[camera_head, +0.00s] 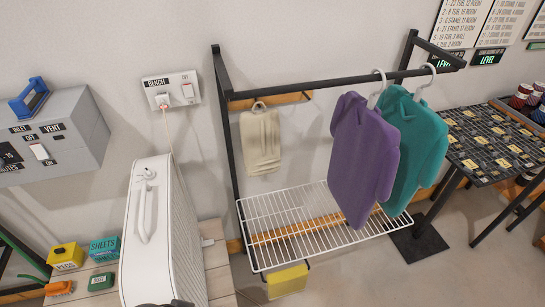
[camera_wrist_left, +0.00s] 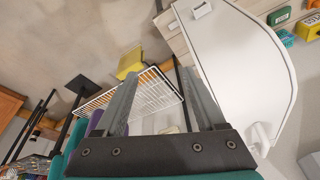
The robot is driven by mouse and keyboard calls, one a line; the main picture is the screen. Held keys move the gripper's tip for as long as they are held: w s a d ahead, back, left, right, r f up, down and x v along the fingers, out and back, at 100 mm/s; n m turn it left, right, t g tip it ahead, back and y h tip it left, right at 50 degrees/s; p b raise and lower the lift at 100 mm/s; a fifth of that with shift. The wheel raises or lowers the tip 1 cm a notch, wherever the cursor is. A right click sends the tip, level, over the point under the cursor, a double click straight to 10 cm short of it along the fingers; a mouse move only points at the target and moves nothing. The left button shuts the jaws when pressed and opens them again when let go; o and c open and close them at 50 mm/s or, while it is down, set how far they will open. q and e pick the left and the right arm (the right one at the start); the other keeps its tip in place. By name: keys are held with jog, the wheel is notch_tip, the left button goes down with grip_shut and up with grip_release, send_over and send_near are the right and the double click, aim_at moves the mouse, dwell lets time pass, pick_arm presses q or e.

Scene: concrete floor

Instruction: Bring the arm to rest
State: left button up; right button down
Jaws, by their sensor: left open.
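My left gripper (camera_wrist_left: 160,85) shows in the left wrist view, its two grey fingers spread apart with nothing held between them. Past the fingers, the white wire shelf (camera_wrist_left: 155,95) and the white rounded case (camera_wrist_left: 240,60) show in the background. The head view shows neither gripper clearly; a small dark piece at its bottom edge, by the white case (camera_head: 145,215), cannot be identified. My right gripper is in neither view.
A wire shelf (camera_head: 290,232) sits below. A grey switch box (camera_head: 62,135) stands left, a patterned table (camera_head: 490,140) right. Floor is clear bottom right.

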pick_arm(q)
jog(key=s+f+g+b, duration=0.1)
jog(key=s+f+b, duration=0.15)
jog(key=f, duration=1.05)
jog(key=s+f+b, duration=0.1)
jog(key=f+b, duration=0.3)
jog(key=f, duration=0.8)
jog(key=s+a+f+b, duration=0.1)
jog(key=s+f+b, duration=0.2)
jog(key=s+f, duration=0.4)
jog(key=s+a+f+g+b, duration=0.1)
jog(key=s+f+b, duration=0.2)
jog(key=s+f, duration=0.5)
notch_tip(320, 180, down, 4)
jog(key=shift+a+r, duration=0.2)
jog(key=shift+a, duration=0.2)
